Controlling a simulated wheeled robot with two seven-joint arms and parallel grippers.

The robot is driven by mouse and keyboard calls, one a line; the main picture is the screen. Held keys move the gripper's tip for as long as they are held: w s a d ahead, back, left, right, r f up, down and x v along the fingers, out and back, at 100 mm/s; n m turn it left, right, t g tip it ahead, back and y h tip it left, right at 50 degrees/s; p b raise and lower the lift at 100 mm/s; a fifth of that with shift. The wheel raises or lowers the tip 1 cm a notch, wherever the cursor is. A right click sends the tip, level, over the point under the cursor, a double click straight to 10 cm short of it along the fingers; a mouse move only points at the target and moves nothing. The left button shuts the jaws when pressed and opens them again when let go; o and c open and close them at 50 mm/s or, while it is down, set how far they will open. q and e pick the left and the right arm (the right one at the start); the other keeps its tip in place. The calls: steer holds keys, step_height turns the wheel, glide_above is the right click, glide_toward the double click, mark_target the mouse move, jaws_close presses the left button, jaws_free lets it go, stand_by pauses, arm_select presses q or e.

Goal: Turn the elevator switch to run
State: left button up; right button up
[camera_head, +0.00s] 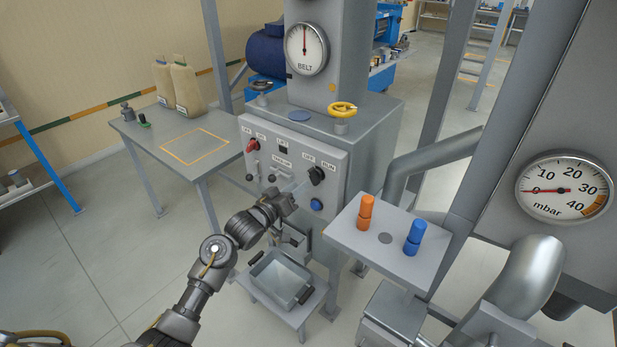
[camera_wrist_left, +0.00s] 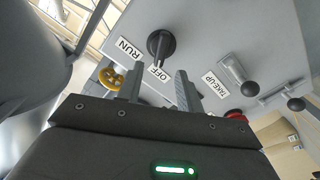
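The elevator switch (camera_head: 316,175) is a black rotary knob on the grey control panel (camera_head: 335,185), with OFF and RUN labels above it. In the left wrist view the knob (camera_wrist_left: 160,43) sits beyond the fingertips, its handle pointing toward the OFF label (camera_wrist_left: 158,71), with the RUN label (camera_wrist_left: 129,48) to the left. My left gripper (camera_head: 291,194) is in front of the panel, below and left of the knob. Its fingers (camera_wrist_left: 158,82) are open and empty, apart from the knob. My right gripper is not in view.
A yellow handwheel (camera_head: 342,108) stands above. A shelf (camera_head: 350,238) with orange and blue pegs juts out at right. A grey bin (camera_head: 281,280) sits below.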

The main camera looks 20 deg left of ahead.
mark_target(310, 177)
arm_select(q)
steer(key=x, duration=0.5)
steer(key=shift+w+d+p, duration=0.15)
steer(key=shift+w+p, duration=0.2)
steer(key=shift+w, duration=0.05)
steer(key=shift+c, duration=0.3)
jaws_close()
